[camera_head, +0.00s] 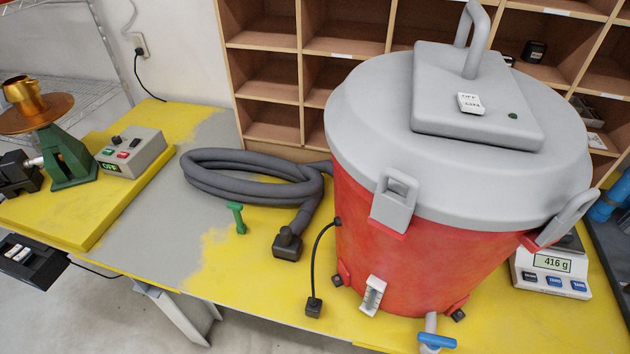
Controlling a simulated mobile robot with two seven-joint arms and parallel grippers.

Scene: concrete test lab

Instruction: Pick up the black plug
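A small black plug (313,307) lies at the front edge of the yellow part of the table. Its thin black cord (317,255) runs up to the side of the large red drum (430,245), which has a grey lid. The plug stands apart from the drum, to its lower left. Neither of my grippers shows in the head view.
A thick grey hose (240,178) lies coiled left of the drum, its dark end piece (287,243) near the plug. A green handle-shaped piece (237,217) stands nearby. A wall outlet (141,45) is at the back left. A scale (552,272) stands right.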

